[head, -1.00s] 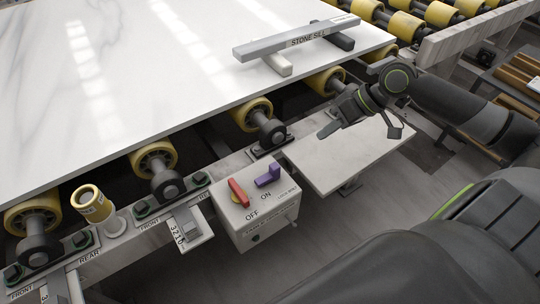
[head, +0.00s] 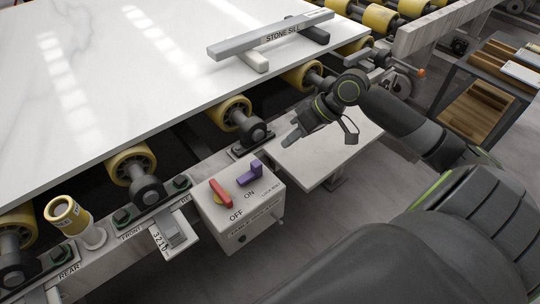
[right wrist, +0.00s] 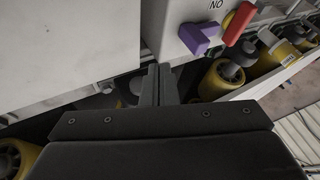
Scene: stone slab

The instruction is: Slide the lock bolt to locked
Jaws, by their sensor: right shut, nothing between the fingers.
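A purple L-shaped handle (head: 250,174) sits on top of a white control box (head: 262,205) at the slab's front edge. It stands near the word ON, and small print beside it looks like a lock bolt label. It also shows in the right wrist view (right wrist: 200,36), ahead and to the right of the fingers. My right gripper (head: 291,138) is shut and empty. It hangs above the small pale shelf, behind and to the right of the purple handle, apart from it. Its closed fingers (right wrist: 158,84) show in the right wrist view. My left gripper is not in view.
A red switch lever (head: 221,194) is beside the purple handle, near OFF. The white stone slab (head: 120,90) lies on yellow rollers (head: 128,164). A stone sill (head: 265,38) rests on it. The pale shelf (head: 330,150) lies right of the box.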

